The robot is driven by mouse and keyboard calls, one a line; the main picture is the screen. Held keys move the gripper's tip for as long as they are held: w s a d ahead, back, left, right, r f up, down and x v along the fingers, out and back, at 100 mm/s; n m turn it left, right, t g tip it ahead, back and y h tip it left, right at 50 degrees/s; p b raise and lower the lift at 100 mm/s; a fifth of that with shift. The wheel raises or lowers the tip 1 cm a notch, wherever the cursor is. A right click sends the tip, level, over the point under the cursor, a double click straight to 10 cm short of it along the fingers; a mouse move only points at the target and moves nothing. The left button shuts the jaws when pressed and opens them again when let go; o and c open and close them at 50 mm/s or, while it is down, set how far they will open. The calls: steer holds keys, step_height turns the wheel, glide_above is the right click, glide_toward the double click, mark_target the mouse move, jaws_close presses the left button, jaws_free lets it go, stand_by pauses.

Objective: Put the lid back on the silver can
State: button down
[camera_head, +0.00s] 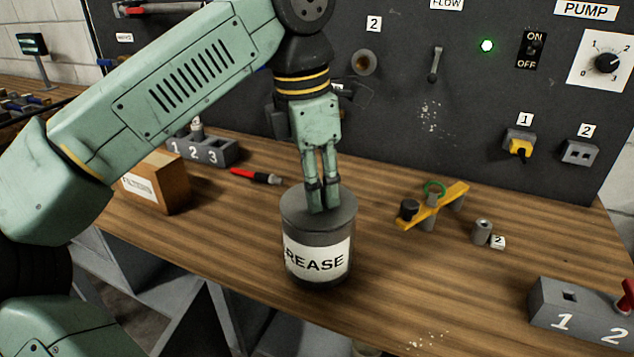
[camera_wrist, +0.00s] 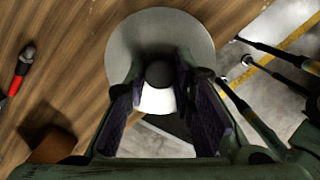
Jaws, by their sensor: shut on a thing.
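The can (camera_head: 318,262) is dark grey with a white label ending in "REASE". It stands upright near the front edge of the wooden bench. A round grey lid (camera_head: 340,210) covers its top, and I see no clear gap between them in the head view. My gripper (camera_head: 319,207) points down at the lid's middle, its fingers shut on the lid's knob. In the wrist view the lid (camera_wrist: 135,30) is a pale grey disc, and its dark knob (camera_wrist: 159,74) lies between the fingers. The can's mouth is hidden under the lid.
A red-handled tool (camera_head: 255,176) lies behind the can, left of it. A cardboard box (camera_head: 155,184) stands further left. A yellow bracket with a green ring (camera_head: 433,205) and a small grey cylinder (camera_head: 482,231) are to the right. A grey numbered block (camera_head: 580,310) is at front right.

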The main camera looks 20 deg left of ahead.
steer(key=c, duration=1.3)
jaws_free()
steer(key=shift+o, duration=0.3)
steer(key=o, duration=0.4)
steer(key=shift+r, duration=0.15)
steer(key=shift+r+p, duration=2.9)
steer(key=shift+r, duration=0.5)
steer(key=shift+c, duration=0.4)
